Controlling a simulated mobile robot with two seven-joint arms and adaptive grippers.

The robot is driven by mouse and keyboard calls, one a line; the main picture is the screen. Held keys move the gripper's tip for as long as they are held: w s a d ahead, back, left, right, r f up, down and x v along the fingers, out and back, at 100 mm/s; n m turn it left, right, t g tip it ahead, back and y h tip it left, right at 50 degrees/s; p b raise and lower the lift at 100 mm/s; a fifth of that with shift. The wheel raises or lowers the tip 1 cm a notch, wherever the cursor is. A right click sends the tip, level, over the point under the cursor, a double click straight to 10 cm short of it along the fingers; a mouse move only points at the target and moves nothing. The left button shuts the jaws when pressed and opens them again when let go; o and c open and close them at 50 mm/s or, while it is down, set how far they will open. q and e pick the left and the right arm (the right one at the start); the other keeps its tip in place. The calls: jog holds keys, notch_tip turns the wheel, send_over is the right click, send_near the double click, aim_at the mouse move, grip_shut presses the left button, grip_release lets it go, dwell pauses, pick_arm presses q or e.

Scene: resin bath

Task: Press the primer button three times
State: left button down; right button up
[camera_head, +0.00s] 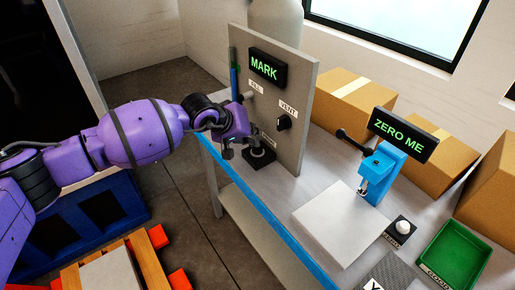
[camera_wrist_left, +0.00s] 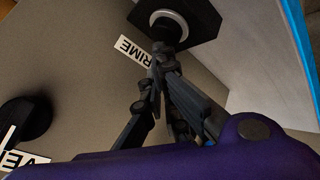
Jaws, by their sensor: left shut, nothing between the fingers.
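The primer button (camera_wrist_left: 168,22) is a round dark button with a pale ring on a black base, beside a label that reads PRIME. In the head view its black base (camera_head: 259,157) sits low on the grey upright panel (camera_head: 302,115). My left gripper (camera_head: 247,147) is shut and empty right at the button, partly covering it. In the left wrist view the closed fingertips (camera_wrist_left: 164,52) overlap the button's near edge; I cannot tell whether they touch it. A display reading MARK (camera_head: 267,68) is on the panel. My right gripper is not in view.
A black VENT knob (camera_head: 284,123) and a FILL label (camera_head: 256,87) are on the panel. To the right stand a blue device (camera_head: 385,165) with a ZERO ME display (camera_head: 402,135), a white plate (camera_head: 340,222), a white button (camera_head: 403,227), a green tray (camera_head: 455,255) and cardboard boxes (camera_head: 352,102).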

pick_arm(q)
jog(key=shift+f, duration=0.3)
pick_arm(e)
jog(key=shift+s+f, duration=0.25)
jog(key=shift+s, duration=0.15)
pick_arm(q)
jog(key=shift+f, duration=0.25)
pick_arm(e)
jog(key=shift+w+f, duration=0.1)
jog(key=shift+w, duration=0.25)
pick_arm(q)
jog(key=shift+f+b, duration=0.15)
jog(key=shift+b, duration=0.15)
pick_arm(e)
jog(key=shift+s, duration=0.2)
pick_arm(q)
jog(key=shift+r, duration=0.25)
jog(key=shift+r+p, duration=0.35)
jog(key=shift+r, duration=0.4)
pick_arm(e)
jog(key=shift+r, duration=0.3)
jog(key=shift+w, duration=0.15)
